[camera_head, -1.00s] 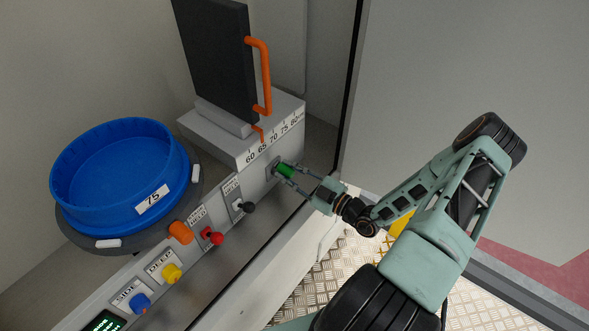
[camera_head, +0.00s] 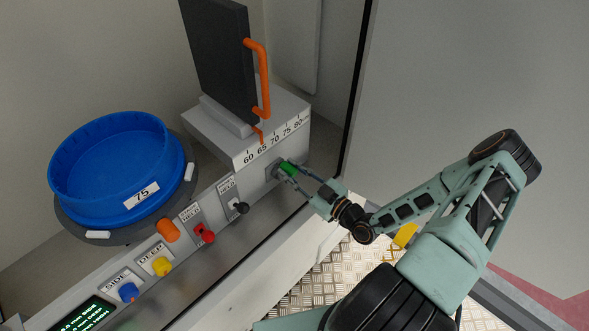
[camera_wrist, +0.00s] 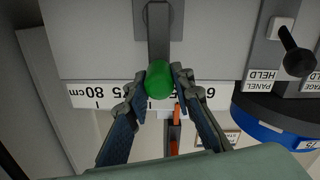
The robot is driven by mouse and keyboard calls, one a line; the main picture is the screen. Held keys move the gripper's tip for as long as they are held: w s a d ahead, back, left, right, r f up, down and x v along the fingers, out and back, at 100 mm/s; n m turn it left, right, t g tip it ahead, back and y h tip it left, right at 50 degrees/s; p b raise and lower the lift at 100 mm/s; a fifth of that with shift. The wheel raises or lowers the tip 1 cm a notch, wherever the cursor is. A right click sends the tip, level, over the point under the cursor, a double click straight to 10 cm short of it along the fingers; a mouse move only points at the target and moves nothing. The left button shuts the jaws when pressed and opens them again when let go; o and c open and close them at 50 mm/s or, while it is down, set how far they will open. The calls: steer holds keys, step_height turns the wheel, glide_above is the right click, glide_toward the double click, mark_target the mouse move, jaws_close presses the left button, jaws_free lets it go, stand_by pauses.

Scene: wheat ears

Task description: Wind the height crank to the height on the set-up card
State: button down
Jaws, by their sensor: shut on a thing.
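My gripper (camera_head: 288,169) is shut on the green handle of the height crank (camera_head: 287,168), on the front of the grey housing. In the wrist view the green handle (camera_wrist: 159,80) sits between both fingers, and the crank's grey arm (camera_wrist: 159,38) runs up from it. The height scale (camera_head: 275,142) reads 60 to 80 in cm. Its orange pointer (camera_head: 262,136) stands at about 65; it also shows in the wrist view (camera_wrist: 177,113), where the fingers hide the middle numbers. I make out no set-up card. A blue tub (camera_head: 112,165) bears a label reading 75 (camera_head: 142,195).
A black panel (camera_head: 220,65) with an orange handle (camera_head: 263,80) stands on the housing. Left of the crank are a black lever (camera_head: 239,207), a red switch (camera_head: 205,234), a yellow knob (camera_head: 162,267), a blue knob (camera_head: 129,292) and a green-lettered display (camera_head: 83,316). A wall rises at right.

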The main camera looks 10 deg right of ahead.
steer(key=shift+w+d, duration=0.1)
steer(key=shift+d, duration=0.1)
stand_by(0.3)
steer(key=c, duration=1.7)
jaws_free()
steer(key=shift+o, duration=0.2)
steer(key=shift+a, duration=0.1)
steer(key=v, duration=1.2)
